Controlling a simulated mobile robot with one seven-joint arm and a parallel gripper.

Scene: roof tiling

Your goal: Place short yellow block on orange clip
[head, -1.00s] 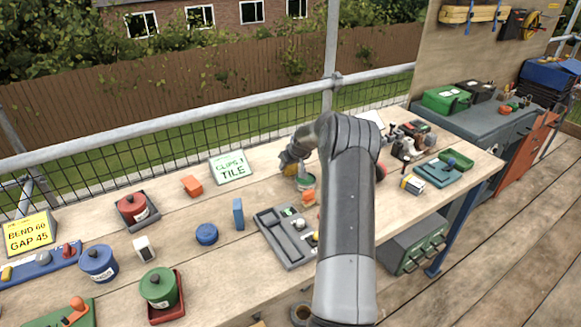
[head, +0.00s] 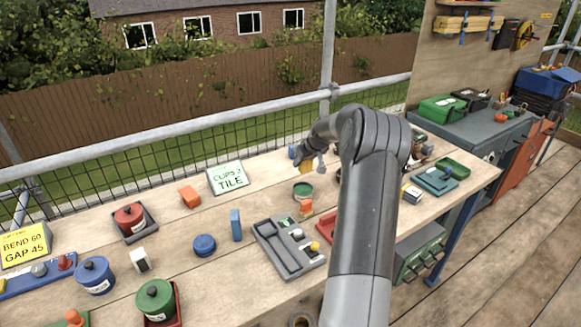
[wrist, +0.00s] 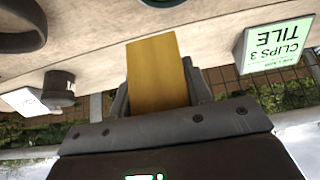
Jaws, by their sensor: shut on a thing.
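A yellow block (wrist: 157,72) stands out between the fingers of my gripper (wrist: 158,98) in the wrist view, and the fingers are shut on it. In the head view my gripper (head: 308,162) is over the back part of the bench, beyond a green tin, with a small bit of the yellow block (head: 307,168) showing below it. An orange piece (head: 190,196) lies left of the sign, apart from my gripper. Another small orange piece (head: 306,206) is by the grey tray. I cannot tell which is the orange clip.
A sign reading CLIPS 3 TILE (head: 228,177) stands left of my gripper. The green tin (head: 303,190) and grey tray (head: 270,262) are in front. A blue block (head: 236,225) stands upright. Lidded pots fill the left side. A metal rail (head: 180,126) runs behind the bench.

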